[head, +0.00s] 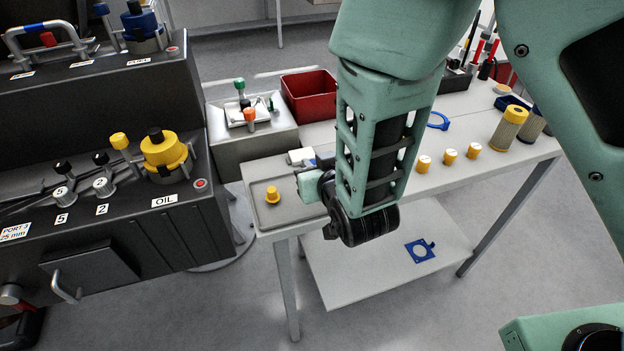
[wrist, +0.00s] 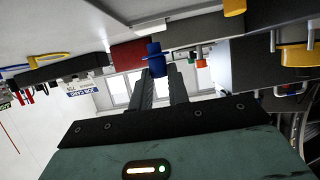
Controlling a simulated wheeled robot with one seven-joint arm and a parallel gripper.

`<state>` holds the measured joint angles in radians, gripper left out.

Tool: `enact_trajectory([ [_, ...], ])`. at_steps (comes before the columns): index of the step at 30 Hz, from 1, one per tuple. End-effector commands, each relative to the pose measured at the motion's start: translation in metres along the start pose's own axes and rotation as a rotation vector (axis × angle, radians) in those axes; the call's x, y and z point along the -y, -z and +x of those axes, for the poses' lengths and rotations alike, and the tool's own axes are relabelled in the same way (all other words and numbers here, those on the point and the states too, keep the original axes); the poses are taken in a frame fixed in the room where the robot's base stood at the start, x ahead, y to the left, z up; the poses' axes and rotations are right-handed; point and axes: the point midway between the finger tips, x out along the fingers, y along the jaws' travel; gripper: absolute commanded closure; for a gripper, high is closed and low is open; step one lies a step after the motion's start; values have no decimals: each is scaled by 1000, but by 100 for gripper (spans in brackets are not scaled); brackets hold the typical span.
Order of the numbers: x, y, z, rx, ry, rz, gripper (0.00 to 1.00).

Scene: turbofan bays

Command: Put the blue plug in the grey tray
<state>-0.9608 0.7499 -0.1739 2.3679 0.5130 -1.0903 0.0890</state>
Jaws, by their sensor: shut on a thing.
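The blue plug (wrist: 154,58) is between the fingertips of my gripper (wrist: 162,76) in the wrist view, with its wider part showing beyond the fingers. In the head view my gripper (head: 311,182) is beside the grey tray (head: 291,212), at its right side and over the near left end of the table. The arm hides most of the gripper there, and I cannot make out the plug. The tray holds a yellow plug (head: 272,194) standing on its left part; the rest of the tray that shows is bare.
A red bin (head: 309,96) and a grey stand (head: 252,140) with coloured plugs lie behind the tray. The dark OIL panel (head: 150,225) stands close on the left. Several yellow-capped pieces (head: 450,156) are along the table at right. A blue flange (head: 420,251) lies on the lower shelf.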

Motion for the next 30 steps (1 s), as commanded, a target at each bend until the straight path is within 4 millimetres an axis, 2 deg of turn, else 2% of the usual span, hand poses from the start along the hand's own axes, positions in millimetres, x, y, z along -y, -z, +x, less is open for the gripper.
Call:
enact_trajectory([
  [5, 0, -10, 4, 0, 0, -1, 100],
  [15, 0, -43, 18, 0, 0, 0, 100],
  [27, 0, -48, 20, -1, 1, 1, 100],
  [28, 1, -48, 20, -1, 1, 1, 80],
  [30, 1, -47, 20, -1, 1, 1, 61],
])
